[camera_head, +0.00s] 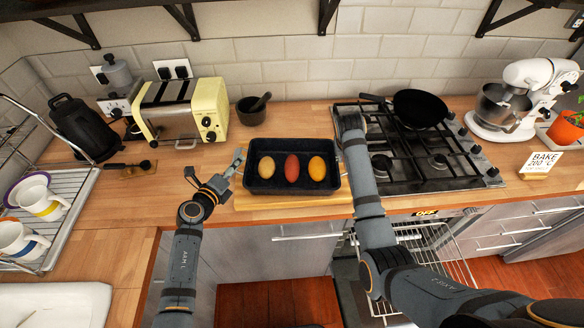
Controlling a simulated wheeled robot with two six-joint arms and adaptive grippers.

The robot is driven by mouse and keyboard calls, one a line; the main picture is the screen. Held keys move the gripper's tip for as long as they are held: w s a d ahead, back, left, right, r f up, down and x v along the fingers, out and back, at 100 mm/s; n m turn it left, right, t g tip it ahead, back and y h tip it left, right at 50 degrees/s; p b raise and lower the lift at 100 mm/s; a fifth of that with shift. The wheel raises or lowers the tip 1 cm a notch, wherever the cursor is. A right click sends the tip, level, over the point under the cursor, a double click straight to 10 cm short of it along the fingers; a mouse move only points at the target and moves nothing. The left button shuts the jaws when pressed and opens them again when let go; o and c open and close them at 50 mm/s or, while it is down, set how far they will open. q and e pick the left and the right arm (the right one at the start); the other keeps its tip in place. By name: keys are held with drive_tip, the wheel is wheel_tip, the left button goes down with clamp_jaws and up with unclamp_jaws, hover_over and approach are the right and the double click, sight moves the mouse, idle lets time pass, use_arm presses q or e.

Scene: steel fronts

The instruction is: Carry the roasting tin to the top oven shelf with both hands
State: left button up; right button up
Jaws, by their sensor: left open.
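The roasting tin (292,187) is dark and rectangular and holds three oval items, two yellow and one red. It sits on a wooden board (290,203) on the counter. My left gripper (214,172) is open at the tin's left side, with one finger close to its left rim; I see no grasp. My right arm passes along the tin's right side, and its end, the right gripper (350,124), is beyond the tin's far right corner by the hob. Its fingers are not clear. Below the hob the oven is open, with a wire shelf (447,240) showing, partly hidden by my right arm.
The hob (425,158) with a black pan (419,108) is right of the tin. A cream toaster (178,110), a mortar (252,110) and a black kettle (84,128) stand behind and left. A sign (540,164) reads BAKE 200°C. A dish rack (72,190) is far left.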

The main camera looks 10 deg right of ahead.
use_arm(q)
drive_tip(key=shift+w+d+f, duration=0.1)
drive_tip(key=shift+w, duration=0.15)
use_arm(e)
drive_tip(key=shift+w+f, duration=0.15)
drive_tip(key=shift+f, duration=0.05)
use_arm(q)
drive_tip(key=shift+s, duration=0.1)
drive_tip(key=shift+c, duration=0.7)
use_arm(e)
drive_tip(key=shift+c, duration=0.7)
use_arm(q)
drive_tip(key=c, duration=0.5)
use_arm(e)
drive_tip(key=c, duration=0.5)
use_arm(q)
clamp_jaws()
use_arm(e)
clamp_jaws()
use_arm(q)
drive_tip(key=shift+r, duration=0.25)
use_arm(e)
drive_tip(key=shift+w+r, duration=0.1)
drive_tip(key=shift+r, duration=0.1)
